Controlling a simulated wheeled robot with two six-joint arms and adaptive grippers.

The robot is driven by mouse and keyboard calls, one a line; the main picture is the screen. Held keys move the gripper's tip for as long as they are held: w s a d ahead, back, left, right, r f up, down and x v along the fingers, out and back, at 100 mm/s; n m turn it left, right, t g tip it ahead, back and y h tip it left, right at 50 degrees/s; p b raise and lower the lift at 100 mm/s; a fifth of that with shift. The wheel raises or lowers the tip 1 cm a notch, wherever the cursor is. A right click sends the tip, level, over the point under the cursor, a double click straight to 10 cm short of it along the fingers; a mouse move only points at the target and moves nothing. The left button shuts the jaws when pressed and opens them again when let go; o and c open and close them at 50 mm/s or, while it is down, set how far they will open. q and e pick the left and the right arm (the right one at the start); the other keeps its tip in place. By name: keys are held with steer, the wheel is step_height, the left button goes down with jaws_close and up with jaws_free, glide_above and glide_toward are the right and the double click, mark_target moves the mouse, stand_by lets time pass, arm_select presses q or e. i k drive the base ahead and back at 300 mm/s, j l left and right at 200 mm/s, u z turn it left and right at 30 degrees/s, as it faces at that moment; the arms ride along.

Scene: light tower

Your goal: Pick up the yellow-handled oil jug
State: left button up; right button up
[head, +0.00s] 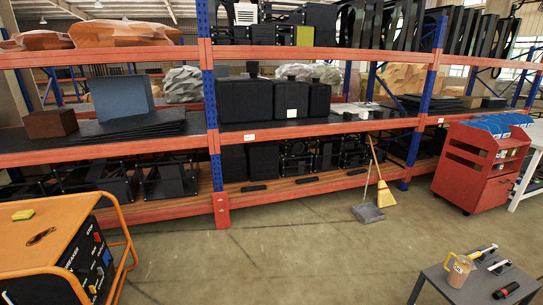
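The oil jug (459,273) has a yellow handle and a tan, partly see-through body with a dark marking. It stands upright near the left edge of a small dark grey table (437,282) at the lower right of the head view. Its yellow handle (449,262) is on the left side of the jug. Neither of my grippers shows in the head view.
Tools with white parts (487,251) and a dark red-tipped tool (506,291) lie right of the jug. An orange generator (45,240) stands at left. Orange shelving (140,210) spans the back. A red cart (470,165) stands right.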

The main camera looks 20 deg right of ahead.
mark_target(462, 267)
steer(key=i+z, duration=0.4)
steer(key=i, duration=0.15)
steer(key=i+z, duration=0.4)
steer(key=i+j+z, duration=0.35)
steer(key=i, duration=0.25)
steer(key=i+l+z, duration=0.3)
steer(key=i+z, duration=0.55)
steer(key=i, duration=0.3)
steer(key=i+l, duration=0.25)
steer(key=i, duration=0.1)
